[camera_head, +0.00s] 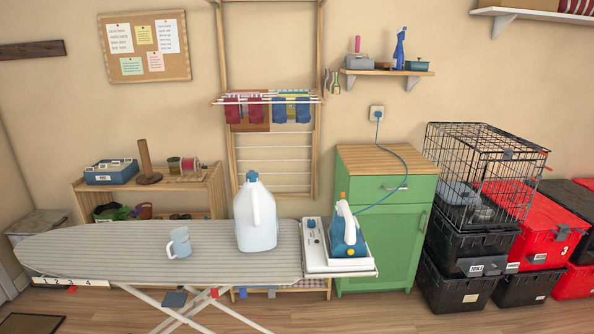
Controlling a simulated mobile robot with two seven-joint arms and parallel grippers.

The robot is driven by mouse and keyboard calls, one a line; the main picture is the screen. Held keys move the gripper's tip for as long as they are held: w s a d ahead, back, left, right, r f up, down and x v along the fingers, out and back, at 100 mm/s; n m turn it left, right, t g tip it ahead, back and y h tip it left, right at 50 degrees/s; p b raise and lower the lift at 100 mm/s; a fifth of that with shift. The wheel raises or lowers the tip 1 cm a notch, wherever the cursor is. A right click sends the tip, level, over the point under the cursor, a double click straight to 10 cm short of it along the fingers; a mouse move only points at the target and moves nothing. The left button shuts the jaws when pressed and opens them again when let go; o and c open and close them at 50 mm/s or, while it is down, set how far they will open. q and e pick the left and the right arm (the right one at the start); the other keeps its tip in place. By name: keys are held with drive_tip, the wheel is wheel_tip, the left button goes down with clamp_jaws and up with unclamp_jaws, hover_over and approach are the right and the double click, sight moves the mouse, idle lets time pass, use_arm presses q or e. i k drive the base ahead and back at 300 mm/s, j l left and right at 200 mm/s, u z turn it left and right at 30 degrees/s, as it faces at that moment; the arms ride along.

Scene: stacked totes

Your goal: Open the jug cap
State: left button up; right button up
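A large translucent white jug (257,222) with a side handle stands upright on the ironing board (90,248), right of the board's middle. Its blue cap (252,176) sits on top of the neck and looks closed. A light blue-grey measuring cup (180,243) stands on the board to the left of the jug. Neither of my grippers shows in the head view.
A blue and white iron (347,232) stands on the rest at the board's right end, its cord running to a wall socket. A green cabinet (380,230), wire crate (480,170) and stacked totes stand right. The board's left half is clear.

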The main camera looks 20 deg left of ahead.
sight(251, 174)
drive_tip(key=j+z, duration=0.35)
drive_tip(key=k+j+z, duration=0.1)
drive_tip(key=j+z, duration=0.2)
drive_tip(key=j, duration=0.2)
drive_tip(key=k+j+z, duration=0.1)
drive_tip(key=j, duration=0.2)
drive_tip(key=k+j+z, duration=0.15)
drive_tip(key=j, duration=0.15)
drive_tip(key=j+z, duration=0.1)
drive_tip(key=j, duration=0.2)
drive_tip(key=k+j, duration=0.2)
drive_tip(key=j, duration=0.25)
drive_tip(key=k+j+z, duration=0.15)
drive_tip(key=j, duration=0.25)
drive_tip(key=k+j, duration=0.25)
drive_tip(key=j, duration=0.2)
drive_tip(key=k+j+z, duration=0.15)
drive_tip(key=j, duration=0.25)
drive_tip(key=k+j, duration=0.2)
drive_tip(key=j, duration=0.2)
drive_tip(key=k+j, duration=0.25)
drive_tip(key=j, duration=0.15)
drive_tip(key=k+j, duration=0.2)
drive_tip(key=j, duration=0.2)
drive_tip(key=k+j, duration=0.25)
drive_tip(key=j, duration=0.15)
drive_tip(key=i, duration=0.5)
drive_tip(key=k, duration=0.25)
